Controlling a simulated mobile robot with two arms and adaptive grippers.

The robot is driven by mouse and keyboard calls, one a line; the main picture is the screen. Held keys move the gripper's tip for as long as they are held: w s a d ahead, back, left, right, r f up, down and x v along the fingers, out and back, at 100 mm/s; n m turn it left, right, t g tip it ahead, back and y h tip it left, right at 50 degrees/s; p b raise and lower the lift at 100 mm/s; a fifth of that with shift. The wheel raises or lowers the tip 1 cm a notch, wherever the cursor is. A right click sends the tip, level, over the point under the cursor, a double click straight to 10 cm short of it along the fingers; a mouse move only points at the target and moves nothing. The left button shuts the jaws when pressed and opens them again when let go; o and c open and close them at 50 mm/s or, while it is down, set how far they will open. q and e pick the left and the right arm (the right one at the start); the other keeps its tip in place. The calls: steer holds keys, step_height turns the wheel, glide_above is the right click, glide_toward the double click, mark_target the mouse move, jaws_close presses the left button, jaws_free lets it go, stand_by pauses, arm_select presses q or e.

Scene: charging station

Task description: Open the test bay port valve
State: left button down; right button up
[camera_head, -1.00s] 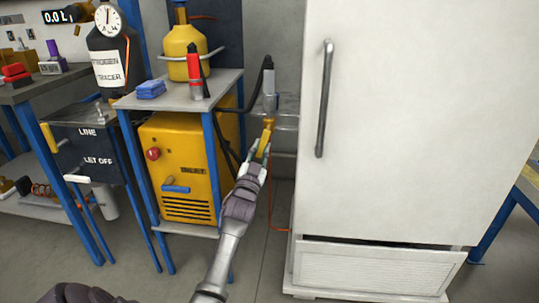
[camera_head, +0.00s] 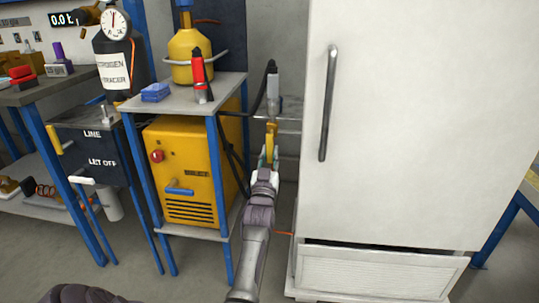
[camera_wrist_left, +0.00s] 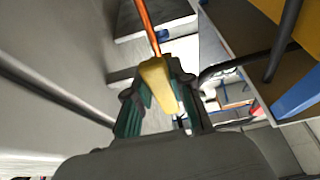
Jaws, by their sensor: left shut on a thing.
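The port valve's yellow handle (camera_head: 271,133) hangs below a grey fitting (camera_head: 272,105) with a black hose, in the gap between the yellow machine and the white cabinet. My left gripper (camera_head: 268,158) reaches up to it from below and is shut on the handle's lower part. In the left wrist view the yellow handle (camera_wrist_left: 158,84) sits between the two green-padded fingers (camera_wrist_left: 157,100), with an orange line beyond it. The valve body is partly hidden by the handle and gripper. My right gripper is out of view.
The white cabinet (camera_head: 420,130) with its long handle (camera_head: 327,105) stands close on the right. A blue-legged stand (camera_head: 205,98) with a yellow machine (camera_head: 180,175) is close on the left. The gap between them is narrow.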

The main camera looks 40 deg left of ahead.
arm_select(q)
steer(key=c, duration=1)
jaws_free()
steer(key=shift+d, duration=0.1)
steer(key=v, duration=1.2)
steer(key=shift+w, duration=0.1)
